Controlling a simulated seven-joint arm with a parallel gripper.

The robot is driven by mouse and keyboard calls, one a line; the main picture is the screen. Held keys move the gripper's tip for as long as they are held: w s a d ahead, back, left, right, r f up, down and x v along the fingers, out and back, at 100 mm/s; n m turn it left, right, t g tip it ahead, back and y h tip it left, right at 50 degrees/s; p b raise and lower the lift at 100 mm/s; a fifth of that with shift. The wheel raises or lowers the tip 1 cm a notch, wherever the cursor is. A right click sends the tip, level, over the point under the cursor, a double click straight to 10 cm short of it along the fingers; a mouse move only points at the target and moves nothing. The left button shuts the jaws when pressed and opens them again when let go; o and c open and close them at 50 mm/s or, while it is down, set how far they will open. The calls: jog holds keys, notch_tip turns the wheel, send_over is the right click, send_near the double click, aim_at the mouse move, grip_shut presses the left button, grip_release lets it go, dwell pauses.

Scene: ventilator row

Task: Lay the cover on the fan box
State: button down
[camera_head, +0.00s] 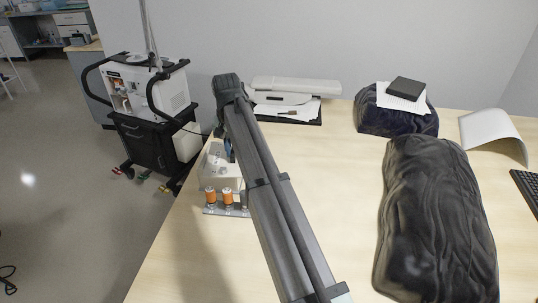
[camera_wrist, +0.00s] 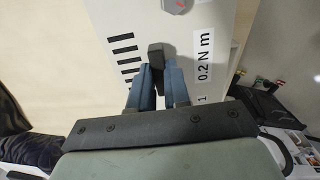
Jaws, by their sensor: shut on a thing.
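A white panel with a row of black slots and a "0.2 N m" label fills the upper middle of the wrist view; it seems to be the cover (camera_wrist: 178,33). A small dark block, apparently its handle (camera_wrist: 156,52), stands between the blue fingers of my gripper (camera_wrist: 158,76), which is shut on it. A grey knob (camera_wrist: 175,4) with a red mark shows at the top edge. In the head view, my gripper (camera_head: 229,150) points down at a white box shape (camera_head: 218,173) near the table's left edge. My arm hides part of it, and I cannot tell cover from fan box there.
Orange and white cylinders (camera_head: 227,196) stand on a grey plate just in front of the white shape. A dark bag (camera_head: 435,220) lies at right, with a smaller dark bundle (camera_head: 395,122) behind. A ventilator cart (camera_head: 150,140) stands on the floor at left. The table between arm and bag is clear.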

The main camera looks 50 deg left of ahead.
jog(key=shift+m, duration=0.3)
jog(key=a, duration=0.3)
jog(key=w+a, duration=0.1)
jog(key=a, duration=0.2)
jog(key=a+r, duration=0.1)
jog(key=a, duration=0.2)
jog(key=shift+w+a, duration=0.2)
jog(key=shift+w, duration=0.15)
jog(key=shift+w+a+f+m, duration=0.1)
jog(key=shift+w+a+m, duration=0.1)
jog(key=shift+a+m, duration=0.25)
jog(key=shift+f, duration=2.3)
jog(key=shift+f, duration=1.1)
jog(key=c, duration=1)
grip_release()
jog(key=shift+r, duration=0.1)
jog(key=shift+r, duration=3.45)
